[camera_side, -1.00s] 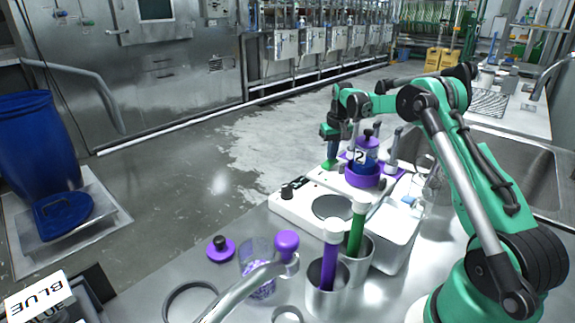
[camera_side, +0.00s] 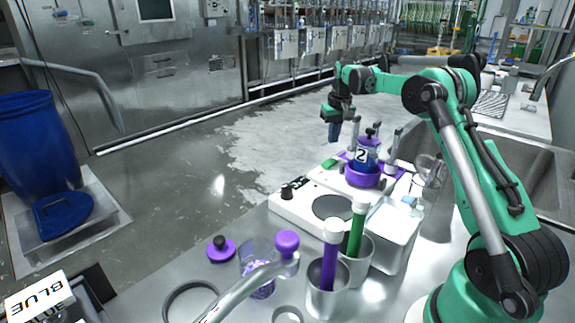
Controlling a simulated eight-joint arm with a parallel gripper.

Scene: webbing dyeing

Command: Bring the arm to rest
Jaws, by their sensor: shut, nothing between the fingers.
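My gripper (camera_side: 334,132) hangs from my green arm, pointing down. It is shut and empty, raised in the air up and to the left of the blue vessel marked 2 (camera_side: 366,157). That vessel stands upright in a purple ring holder (camera_side: 362,178) and has a dark knob on top. My gripper is apart from it and touches nothing that I can see.
A white hotplate (camera_side: 290,211) with a round dark plate stands in front of the holder. Steel cups (camera_side: 327,296) hold purple-handled and green-handled tools. A glass beaker (camera_side: 257,268) and a purple lid (camera_side: 220,249) are at the front. A sink (camera_side: 515,170) lies behind my arm.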

